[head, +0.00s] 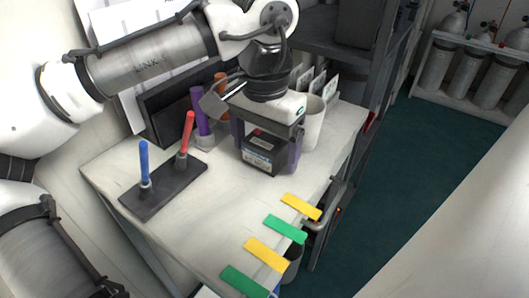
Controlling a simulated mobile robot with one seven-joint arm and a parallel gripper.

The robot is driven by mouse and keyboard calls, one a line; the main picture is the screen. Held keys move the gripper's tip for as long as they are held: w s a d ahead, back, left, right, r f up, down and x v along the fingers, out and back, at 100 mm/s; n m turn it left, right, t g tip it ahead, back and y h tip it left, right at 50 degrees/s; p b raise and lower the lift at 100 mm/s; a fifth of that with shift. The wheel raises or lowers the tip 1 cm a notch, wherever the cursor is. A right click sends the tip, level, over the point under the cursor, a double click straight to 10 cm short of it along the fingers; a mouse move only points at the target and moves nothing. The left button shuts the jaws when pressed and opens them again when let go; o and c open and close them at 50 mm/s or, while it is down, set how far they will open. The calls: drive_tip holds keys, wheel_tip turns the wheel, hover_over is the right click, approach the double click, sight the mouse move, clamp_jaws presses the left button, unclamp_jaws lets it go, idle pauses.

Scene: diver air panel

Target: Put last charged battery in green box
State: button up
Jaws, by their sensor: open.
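A dark battery-like block (262,158) with a pale label stands on the white table, toward the back. My gripper (266,150) points down over it, with one finger to its left and the other to its right. The jaws are open; I cannot tell whether either finger touches the block. The top of the block is partly hidden by my gripper. No green box can be made out; the green things I see are flat strips (286,229) along the table's front right edge. The block's charge state cannot be read.
A black stand (165,190) holds a blue rod (144,162) and a red rod (187,132). A purple rod (200,110) stands behind. A white cup (313,125) is right beside my gripper. Yellow strips (266,254) line the edge. The table's middle front is clear.

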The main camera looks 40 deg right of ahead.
sight(265, 141)
drive_tip(key=shift+f, duration=0.15)
drive_tip(key=shift+c, duration=0.2)
drive_tip(key=c, duration=1.4)
wheel_tip(265, 141, up, 20)
drive_tip(key=p, duration=0.4)
drive_tip(key=shift+p, duration=0.35)
drive_tip(key=shift+r, duration=0.2)
